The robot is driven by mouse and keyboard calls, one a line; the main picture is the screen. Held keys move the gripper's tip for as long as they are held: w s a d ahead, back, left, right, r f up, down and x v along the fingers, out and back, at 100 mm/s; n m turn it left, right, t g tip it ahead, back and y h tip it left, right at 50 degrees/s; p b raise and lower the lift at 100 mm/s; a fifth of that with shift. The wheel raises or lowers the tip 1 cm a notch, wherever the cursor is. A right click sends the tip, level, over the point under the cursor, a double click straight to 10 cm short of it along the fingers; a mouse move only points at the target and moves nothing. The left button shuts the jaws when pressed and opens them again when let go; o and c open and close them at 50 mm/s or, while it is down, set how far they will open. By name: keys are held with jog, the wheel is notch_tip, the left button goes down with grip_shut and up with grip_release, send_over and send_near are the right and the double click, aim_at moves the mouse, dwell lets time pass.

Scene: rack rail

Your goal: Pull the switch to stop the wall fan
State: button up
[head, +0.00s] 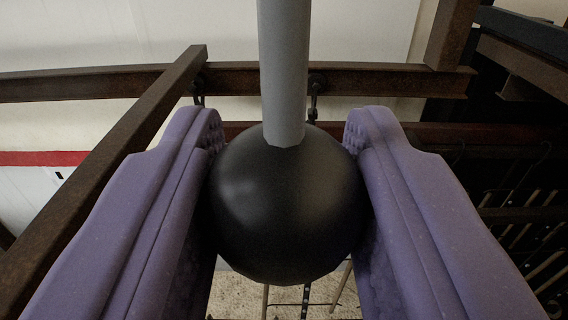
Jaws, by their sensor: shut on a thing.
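A large black ball knob (285,210) hangs in the middle of the head view. A grey rod (285,70) runs up from its top and leaves the picture at the upper edge. The knob looks like the pull end of the switch. My gripper (286,190) has two purple fingers, one on each side of the knob. They are shut on it, touching its left and right sides. The wall fan is not in view.
A rusty brown rail (380,79) crosses behind the rod, and a brown beam (125,140) slants down at the left. Dark racks with thin rods stand at the right. A pale wall (200,25) and speckled floor lie behind.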

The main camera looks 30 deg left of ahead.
jog(key=shift+r, duration=0.15)
jog(key=shift+r+p, duration=0.85)
jog(key=shift+p, duration=0.05)
jog(key=o, duration=1.1)
